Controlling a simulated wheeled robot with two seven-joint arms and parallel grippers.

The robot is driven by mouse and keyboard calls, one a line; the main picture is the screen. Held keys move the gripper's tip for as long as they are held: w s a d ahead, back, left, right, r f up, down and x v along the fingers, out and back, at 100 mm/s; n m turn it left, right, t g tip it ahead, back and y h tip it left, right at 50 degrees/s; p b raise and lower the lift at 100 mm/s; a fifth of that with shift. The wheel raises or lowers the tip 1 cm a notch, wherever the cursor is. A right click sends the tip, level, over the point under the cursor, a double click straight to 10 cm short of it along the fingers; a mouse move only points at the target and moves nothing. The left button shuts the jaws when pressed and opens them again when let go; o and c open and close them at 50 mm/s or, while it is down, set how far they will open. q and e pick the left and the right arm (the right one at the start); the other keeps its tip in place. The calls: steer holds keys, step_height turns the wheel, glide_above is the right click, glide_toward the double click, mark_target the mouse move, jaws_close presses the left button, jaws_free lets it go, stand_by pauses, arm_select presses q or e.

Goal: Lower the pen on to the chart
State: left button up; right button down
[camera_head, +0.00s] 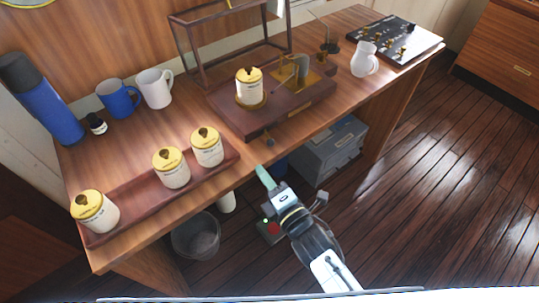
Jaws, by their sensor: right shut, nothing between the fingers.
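A barograph with a dark wooden base (268,121) stands in the middle of the desk. On it is a white drum (249,90) with a brass top, which seems to carry the chart. Brass works with a grey cylinder (301,68) stand right of the drum. The pen is too small to make out. A small dark knob (270,141) shows at the base's front edge. My right gripper (262,170) is shut and empty, just off the desk's front edge, below and in front of the barograph, touching nothing that I can see. My left gripper is not in view.
A framed case (182,36) stands behind the barograph. A tray (133,219) with three similar drums lies at left. Mugs (118,99), a blue flask (49,108), a white jug (365,60) and a panel (425,45) are around. A bin (195,240) stands below.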

mark_target(270, 157)
steer(key=w, duration=0.4)
steer(key=shift+w+d+r+p, duration=0.25)
steer(key=shift+d+r+p, duration=0.05)
steer(key=shift+d+r, duration=0.1)
steer(key=shift+w+d, duration=0.3)
steer(key=shift+d, duration=0.1)
